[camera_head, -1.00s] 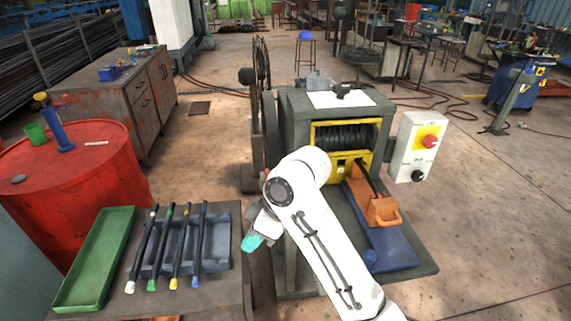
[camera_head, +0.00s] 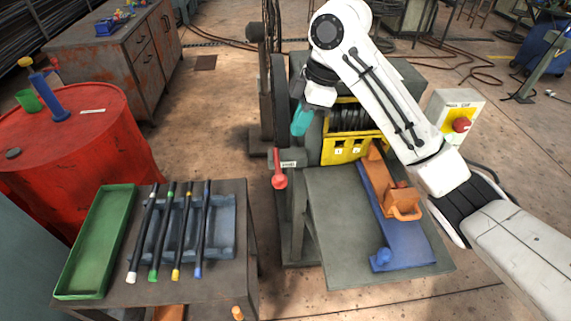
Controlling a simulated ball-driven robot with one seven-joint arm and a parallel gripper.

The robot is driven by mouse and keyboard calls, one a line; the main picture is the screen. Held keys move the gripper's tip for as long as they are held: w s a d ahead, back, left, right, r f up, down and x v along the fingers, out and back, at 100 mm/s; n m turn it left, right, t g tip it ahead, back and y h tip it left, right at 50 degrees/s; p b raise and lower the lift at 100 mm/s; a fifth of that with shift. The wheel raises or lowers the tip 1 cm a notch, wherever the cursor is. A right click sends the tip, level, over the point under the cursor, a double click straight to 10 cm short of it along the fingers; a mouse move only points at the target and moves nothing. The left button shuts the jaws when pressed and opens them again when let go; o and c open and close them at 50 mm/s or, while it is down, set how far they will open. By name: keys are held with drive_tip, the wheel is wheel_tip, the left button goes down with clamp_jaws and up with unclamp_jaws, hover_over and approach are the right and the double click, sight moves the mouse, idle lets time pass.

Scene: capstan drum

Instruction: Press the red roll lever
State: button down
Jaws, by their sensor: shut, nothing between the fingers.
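The red roll lever (camera_head: 279,174) with its round red knob stands at the front left corner of the grey machine, beside a small white label. It is in plain view. My gripper (camera_head: 301,122) shows teal fingertips that look shut and empty. In the picture it is above and slightly right of the lever, apart from it, in front of the machine's left side. My white arm covers part of the machine's top and drum.
The yellow-framed drum (camera_head: 358,118), an orange block with a handle on a blue slide (camera_head: 420,256), and a switch box (camera_head: 447,103) are to the right. A bench (camera_head: 215,285) with colour-tipped rods, a green tray (camera_head: 68,285) and a red barrel (camera_head: 120,130) stand left.

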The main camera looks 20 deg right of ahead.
sight(280, 177)
drive_tip(key=x, duration=0.4)
drive_tip(key=p+x, duration=0.1)
drive_tip(key=x, duration=0.4)
drive_tip(key=d+x, duration=0.1)
drive_tip(key=x, duration=0.4)
drive_tip(key=shift+s+f+p, duration=0.1)
drive_tip(key=shift+f+p, duration=0.05)
drive_tip(key=shift+p, duration=0.2)
